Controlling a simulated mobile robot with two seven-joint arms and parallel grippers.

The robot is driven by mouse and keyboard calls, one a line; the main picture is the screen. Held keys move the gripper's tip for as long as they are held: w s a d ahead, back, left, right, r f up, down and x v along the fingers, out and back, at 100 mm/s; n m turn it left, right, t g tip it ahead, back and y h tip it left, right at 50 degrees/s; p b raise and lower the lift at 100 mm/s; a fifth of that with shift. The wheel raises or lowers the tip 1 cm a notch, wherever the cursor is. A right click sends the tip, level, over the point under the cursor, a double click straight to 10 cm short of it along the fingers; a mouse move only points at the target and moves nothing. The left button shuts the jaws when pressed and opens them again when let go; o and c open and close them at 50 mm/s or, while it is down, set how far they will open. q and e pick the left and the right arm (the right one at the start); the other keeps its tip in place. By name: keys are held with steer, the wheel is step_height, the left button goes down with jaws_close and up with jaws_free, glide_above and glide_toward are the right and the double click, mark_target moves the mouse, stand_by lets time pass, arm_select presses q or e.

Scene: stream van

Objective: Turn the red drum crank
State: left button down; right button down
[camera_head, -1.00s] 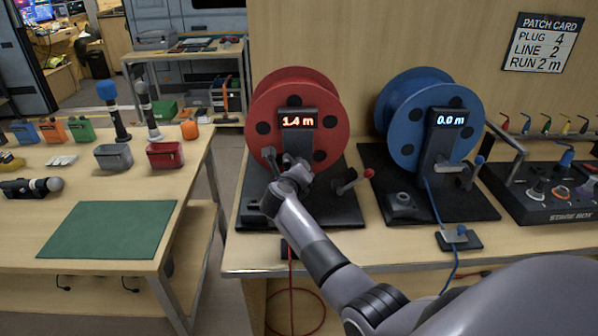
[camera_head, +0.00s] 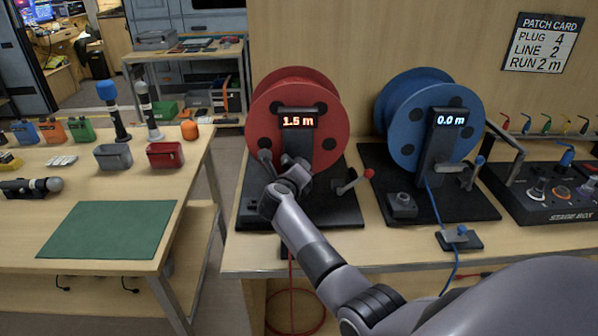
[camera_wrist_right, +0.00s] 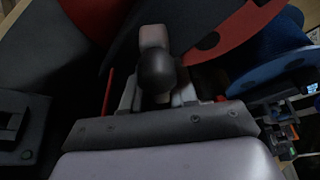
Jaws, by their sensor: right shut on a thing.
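The red drum (camera_head: 262,120) stands on a black base, and its display (camera_head: 298,121) reads 1.5 m. My right gripper (camera_head: 285,178) is in front of the drum's post, low on its left side. In the right wrist view, the crank's dark round knob (camera_wrist_right: 157,70) sits between the fingers of my right gripper (camera_wrist_right: 158,95), which are shut on it. The pale crank arm (camera_wrist_right: 154,36) runs up from the knob. In the head view my gripper hides most of the crank. My left gripper is not in view.
A red-tipped lever (camera_head: 355,180) stands just right of my gripper. The blue drum (camera_head: 400,125), reading 0.0 m, is further right, beside the stage box (camera_head: 550,195). A side table with a green mat (camera_head: 110,230) is at left. A red cable (camera_head: 291,275) hangs below.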

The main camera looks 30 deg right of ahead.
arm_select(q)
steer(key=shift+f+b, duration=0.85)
arm_select(e)
steer(key=shift+n+h, duration=1.1)
steer(key=shift+n, duration=1.1)
stand_by(3.1)
steer(key=c, duration=1)
jaws_free()
steer(key=shift+c, duration=0.2)
